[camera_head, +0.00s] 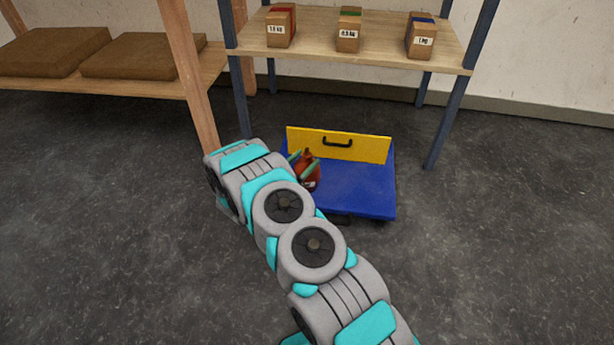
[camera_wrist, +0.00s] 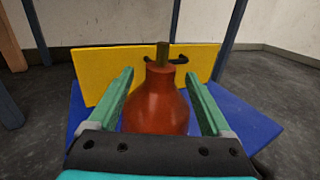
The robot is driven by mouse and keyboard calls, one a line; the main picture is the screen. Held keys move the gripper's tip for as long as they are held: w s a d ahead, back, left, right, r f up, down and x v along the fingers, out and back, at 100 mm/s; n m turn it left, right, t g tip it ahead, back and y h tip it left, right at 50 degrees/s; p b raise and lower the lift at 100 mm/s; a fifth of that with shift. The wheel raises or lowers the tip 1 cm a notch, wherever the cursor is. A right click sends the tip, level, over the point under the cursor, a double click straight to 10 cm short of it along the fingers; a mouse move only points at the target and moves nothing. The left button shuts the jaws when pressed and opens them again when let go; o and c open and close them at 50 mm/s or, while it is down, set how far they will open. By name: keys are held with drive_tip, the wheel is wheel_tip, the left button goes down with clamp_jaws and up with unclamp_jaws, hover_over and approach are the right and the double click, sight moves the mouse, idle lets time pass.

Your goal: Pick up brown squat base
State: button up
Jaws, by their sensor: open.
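The brown squat base (camera_head: 308,174) is a rounded reddish-brown body with a narrow neck and a short stem on top. It stands upright on a blue platform (camera_head: 362,190) in the head view. In the wrist view the base (camera_wrist: 157,103) fills the middle. My gripper (camera_wrist: 160,85) is open, with one green finger on each side of the base. I cannot tell whether the fingers touch it. In the head view my gripper (camera_head: 303,165) reaches the base from the left, and my arm hides part of the platform's near left side.
A yellow panel (camera_head: 367,148) with a black handle (camera_head: 338,142) stands upright behind the base. A wooden shelf (camera_head: 385,50) on blue-grey posts holds labelled boxes (camera_head: 348,30) above. Brown cushions (camera_head: 140,55) lie on a wooden rack at left. The grey floor at right is clear.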

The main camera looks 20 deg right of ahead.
drive_tip(key=shift+w+d, duration=0.3)
drive_tip(key=shift+d, duration=0.25)
drive_tip(key=shift+c, duration=0.3)
clamp_jaws()
idle(0.8)
